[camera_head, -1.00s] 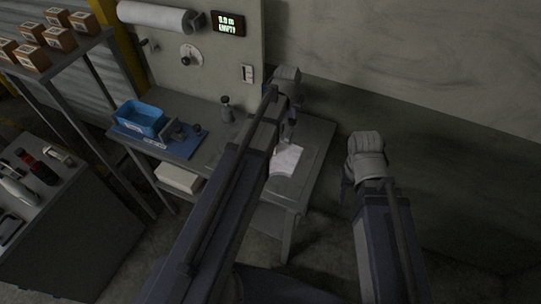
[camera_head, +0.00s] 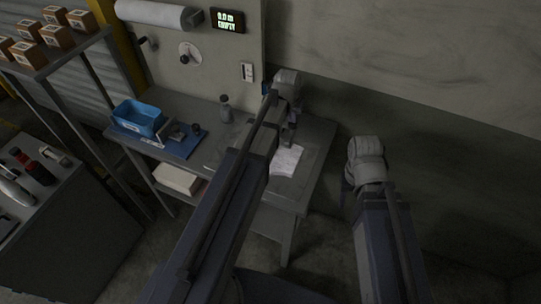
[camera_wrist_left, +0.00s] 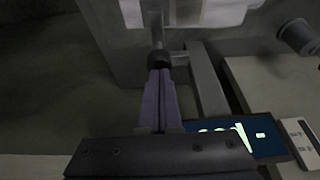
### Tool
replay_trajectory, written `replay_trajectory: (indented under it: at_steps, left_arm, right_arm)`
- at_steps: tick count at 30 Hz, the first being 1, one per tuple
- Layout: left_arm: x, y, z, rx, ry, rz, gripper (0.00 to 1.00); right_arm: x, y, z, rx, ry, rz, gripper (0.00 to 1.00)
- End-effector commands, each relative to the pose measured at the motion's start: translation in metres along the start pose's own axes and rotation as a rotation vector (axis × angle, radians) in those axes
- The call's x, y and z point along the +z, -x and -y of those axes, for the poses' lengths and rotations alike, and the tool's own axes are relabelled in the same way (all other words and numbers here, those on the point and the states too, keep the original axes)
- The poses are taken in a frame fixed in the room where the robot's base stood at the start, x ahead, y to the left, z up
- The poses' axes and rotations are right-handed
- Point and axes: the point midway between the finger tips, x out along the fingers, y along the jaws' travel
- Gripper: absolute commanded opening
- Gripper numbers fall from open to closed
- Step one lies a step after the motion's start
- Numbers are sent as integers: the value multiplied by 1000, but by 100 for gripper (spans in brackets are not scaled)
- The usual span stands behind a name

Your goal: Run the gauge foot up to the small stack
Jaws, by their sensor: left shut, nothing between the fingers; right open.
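Pale sheets (camera_head: 286,160), probably the small stack, lie on the workbench beneath my left gripper (camera_head: 289,142). White sheets also show at the top of the left wrist view (camera_wrist_left: 222,12). My left gripper is shut and empty, its fingers (camera_wrist_left: 158,85) meeting in the left wrist view. Just beyond their tips is a dark round knob (camera_wrist_left: 158,59) on a rod, perhaps part of the gauge; I cannot tell whether they touch. The gauge foot is not clearly made out. My right gripper (camera_head: 347,195) is open and empty, right of the bench.
The workbench (camera_head: 318,140) stands against a back panel with a lit display (camera_head: 228,20) reading about "0.0 m EMPTY" and a switch (camera_head: 247,71). A blue bin (camera_head: 139,117) and a grey bottle (camera_head: 225,108) stand left of my left arm. The floor at right looks clear.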

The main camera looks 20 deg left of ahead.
Motion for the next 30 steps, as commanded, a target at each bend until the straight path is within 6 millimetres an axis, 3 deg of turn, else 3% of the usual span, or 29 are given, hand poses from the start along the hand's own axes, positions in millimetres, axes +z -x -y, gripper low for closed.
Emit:
replay_trajectory:
  at_steps: [30]
  left_arm:
    - [11, -29, 0, 0, 0, 1, 0]
  right_arm:
    - [-2, -30, 3, 1, 3, 0, 50]
